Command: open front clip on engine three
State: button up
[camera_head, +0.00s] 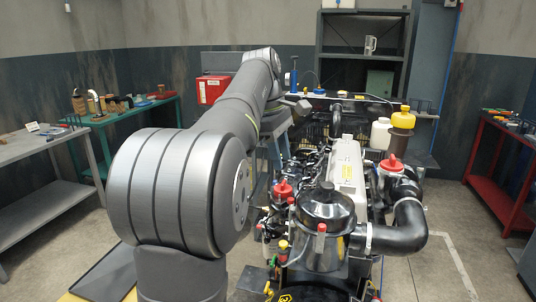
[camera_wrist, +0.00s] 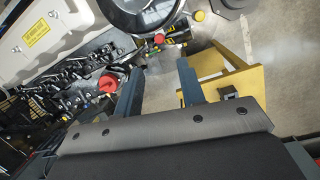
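A diesel engine (camera_head: 347,170) stands at the centre right in the head view; no number is readable on it. Its black canister (camera_head: 325,215) at the near end bears a small red part (camera_head: 321,238), possibly a clip. In the wrist view, part of an engine (camera_wrist: 62,62) fills the left, with a white cover and a red cap (camera_wrist: 108,84). A black round housing (camera_wrist: 148,12) at the top has a small red part (camera_wrist: 158,39) at its edge; I cannot tell whether it is a clip. My gripper (camera_wrist: 160,65) is open and empty below that red part, its fingers apart.
A yellow stand (camera_wrist: 228,80) is right of my fingers in the wrist view. In the head view, a green table (camera_head: 125,115) and grey bench (camera_head: 40,145) stand left, a red bench (camera_head: 500,190) right. A dark shelf (camera_head: 365,45) stands behind. Floor right of the engine is clear.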

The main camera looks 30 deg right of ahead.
aim_at(290, 198)
jog(key=shift+s+d+f+n+g, duration=0.15)
jog(key=shift+d+f+n, duration=0.2)
jog(key=shift+f, duration=1.5)
jog(key=shift+s+d+f+n+g, duration=0.15)
jog(key=shift+d+f+n, duration=0.25)
jog(key=shift+f, duration=1.5)
jog(key=shift+s+d+f+n, duration=0.15)
jog(key=shift+d+f+n, duration=0.2)
jog(key=shift+f, duration=1.5)
grip_shut()
grip_release()
jog(key=v, duration=1.2)
